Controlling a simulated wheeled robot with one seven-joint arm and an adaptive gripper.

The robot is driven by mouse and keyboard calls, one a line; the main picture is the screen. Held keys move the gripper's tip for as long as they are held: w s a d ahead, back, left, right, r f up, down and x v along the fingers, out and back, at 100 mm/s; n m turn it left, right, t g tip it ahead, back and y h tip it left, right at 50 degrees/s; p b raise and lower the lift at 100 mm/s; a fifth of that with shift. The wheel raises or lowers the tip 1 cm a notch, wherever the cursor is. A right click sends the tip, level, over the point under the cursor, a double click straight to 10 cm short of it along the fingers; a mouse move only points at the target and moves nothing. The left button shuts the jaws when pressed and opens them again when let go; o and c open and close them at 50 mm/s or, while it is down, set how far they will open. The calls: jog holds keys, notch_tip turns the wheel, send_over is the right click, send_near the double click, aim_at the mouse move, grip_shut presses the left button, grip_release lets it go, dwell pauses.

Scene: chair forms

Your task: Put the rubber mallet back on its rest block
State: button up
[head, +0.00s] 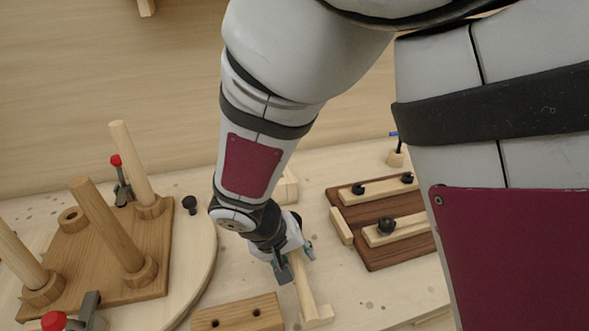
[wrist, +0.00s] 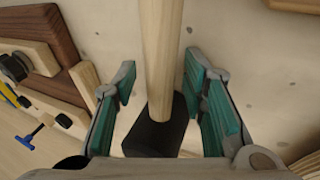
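The rubber mallet shows in the wrist view as a pale round wooden handle (wrist: 162,50) with a black head (wrist: 155,135). Its handle also shows in the head view (head: 303,285), running from under my gripper toward the front edge. My gripper (wrist: 160,92) is open, with its green-padded fingers on either side of the handle and gaps visible on both sides. In the head view, my gripper (head: 294,262) is low over the bench, and it hides the black head. A small pale block (head: 319,317) is at the handle's near end; I cannot tell whether it is the rest block.
A dark board (head: 375,252) with pale bars and black knobs lies to the right. A short pale bar (head: 341,226) is beside it. A brown block with holes (head: 240,314) lies at front left. A brown board with upright dowels (head: 100,255) stands on a round platform (head: 200,265).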

jog(key=v, duration=1.1)
jog(key=s+d+r+m+y, duration=0.2)
jog(key=s+d+r, duration=0.1)
jog(key=d+r, duration=0.8)
jog(key=s+d+r+t+y+p, duration=0.1)
jog(key=s+d, duration=0.8)
jog(key=d, duration=0.2)
jog(key=shift+s+d+r+m+y, duration=0.15)
jog(key=shift+s+r+m+y, duration=0.25)
